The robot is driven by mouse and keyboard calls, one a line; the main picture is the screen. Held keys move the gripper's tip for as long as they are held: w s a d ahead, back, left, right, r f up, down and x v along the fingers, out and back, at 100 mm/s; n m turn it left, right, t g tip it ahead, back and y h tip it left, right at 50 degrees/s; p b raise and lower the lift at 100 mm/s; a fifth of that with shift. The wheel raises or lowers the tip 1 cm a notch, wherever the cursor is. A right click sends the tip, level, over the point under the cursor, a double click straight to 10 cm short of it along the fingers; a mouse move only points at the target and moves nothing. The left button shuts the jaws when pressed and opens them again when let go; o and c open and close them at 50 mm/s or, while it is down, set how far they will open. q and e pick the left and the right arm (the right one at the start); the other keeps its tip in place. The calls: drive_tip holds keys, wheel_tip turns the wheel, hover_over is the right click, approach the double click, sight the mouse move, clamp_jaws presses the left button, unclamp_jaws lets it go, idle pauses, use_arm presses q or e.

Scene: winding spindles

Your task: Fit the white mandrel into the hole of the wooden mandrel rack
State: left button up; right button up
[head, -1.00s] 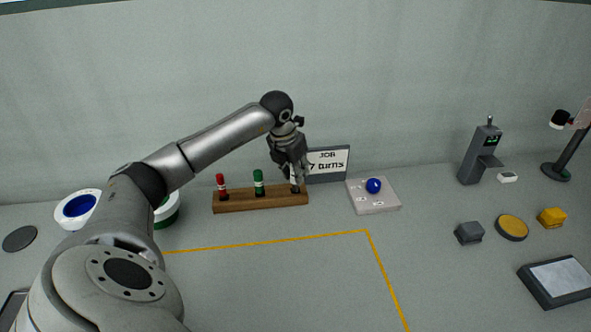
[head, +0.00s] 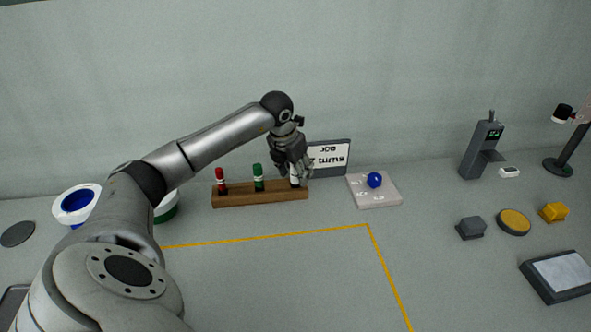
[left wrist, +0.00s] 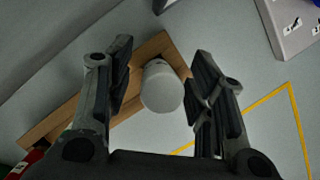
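The white mandrel (head: 294,183) stands at the right end of the wooden mandrel rack (head: 240,201), beside a green mandrel (head: 258,178) and a red mandrel (head: 221,182). It looks upright and seated in the right hole, though the hole is hidden. In the left wrist view, the white mandrel's round end (left wrist: 161,88) lies between the fingers of my left gripper (left wrist: 160,88), with the rack (left wrist: 45,128) beneath. Gaps show on both sides, so the gripper is open around it. In the head view my left gripper (head: 293,168) is over the rack's right end. My right gripper is not in view.
A job sign (head: 329,158) stands just behind the rack's right end. White-and-blue and white-and-green spools sit at left, partly behind my arm. The yellow-outlined table area is clear.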

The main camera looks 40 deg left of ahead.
use_arm(q)
drive_tip(key=v, duration=1.2)
idle(0.6)
